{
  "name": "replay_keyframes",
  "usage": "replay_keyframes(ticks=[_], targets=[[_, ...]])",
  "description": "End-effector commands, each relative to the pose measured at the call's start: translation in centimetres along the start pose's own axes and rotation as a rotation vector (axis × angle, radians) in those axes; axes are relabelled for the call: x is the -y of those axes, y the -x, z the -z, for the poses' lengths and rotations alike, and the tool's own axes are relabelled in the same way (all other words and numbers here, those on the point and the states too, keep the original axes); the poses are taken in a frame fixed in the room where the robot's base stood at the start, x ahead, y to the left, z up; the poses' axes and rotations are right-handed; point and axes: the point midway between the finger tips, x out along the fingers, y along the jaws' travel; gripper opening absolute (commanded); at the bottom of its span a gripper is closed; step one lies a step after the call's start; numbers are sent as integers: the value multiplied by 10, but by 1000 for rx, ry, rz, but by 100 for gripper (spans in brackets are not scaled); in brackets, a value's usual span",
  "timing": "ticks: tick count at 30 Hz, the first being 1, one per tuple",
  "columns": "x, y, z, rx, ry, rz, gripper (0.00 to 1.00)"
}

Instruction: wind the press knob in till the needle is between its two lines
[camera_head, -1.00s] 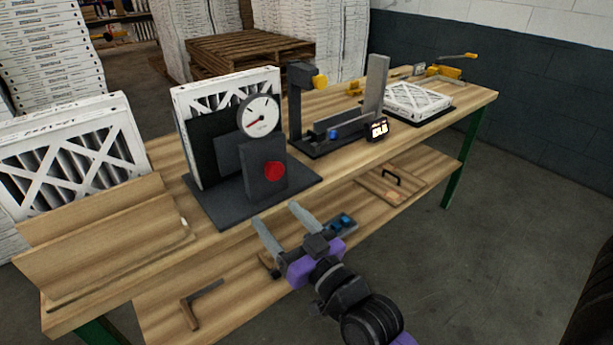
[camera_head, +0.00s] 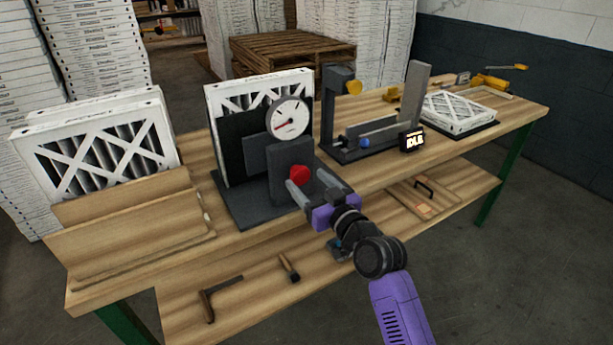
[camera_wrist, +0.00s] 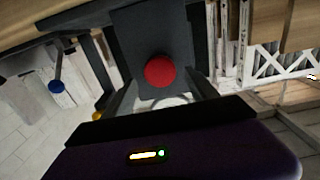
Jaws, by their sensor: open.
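The press is a dark grey stand on a flat base (camera_head: 240,204), with a white boxed filter (camera_head: 217,98) upright behind its plate. Its red knob (camera_head: 299,174) faces me on the front block (camera_head: 291,153). The round white dial (camera_head: 288,118) sits above the block. Its needle points to the lower left; the two lines are too small to tell apart. My gripper (camera_head: 306,190) is open just in front of the knob, fingers pointing at it. In the wrist view the red knob (camera_wrist: 160,71) lies ahead between the fingers, with no contact visible.
A boxed filter (camera_head: 458,112) lies flat further right. A wooden rack (camera_head: 135,235) is at the left. Tools lie on the lower shelf.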

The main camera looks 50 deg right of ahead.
Motion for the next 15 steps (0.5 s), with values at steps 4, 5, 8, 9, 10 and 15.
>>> replay_keyframes(ticks=[4, 5, 8, 9, 10, 15], targets=[[0, -14, 1, 0, 0, 0, 68], [0, -16, 0, 0, 0, 0, 68], [0, -18, 0, 0, 0, 0, 68], [0, -19, 0, 0, 1, 0, 68], [0, -19, 0, 0, 1, 0, 68], [0, -18, 0, 0, 0, 0, 64]])
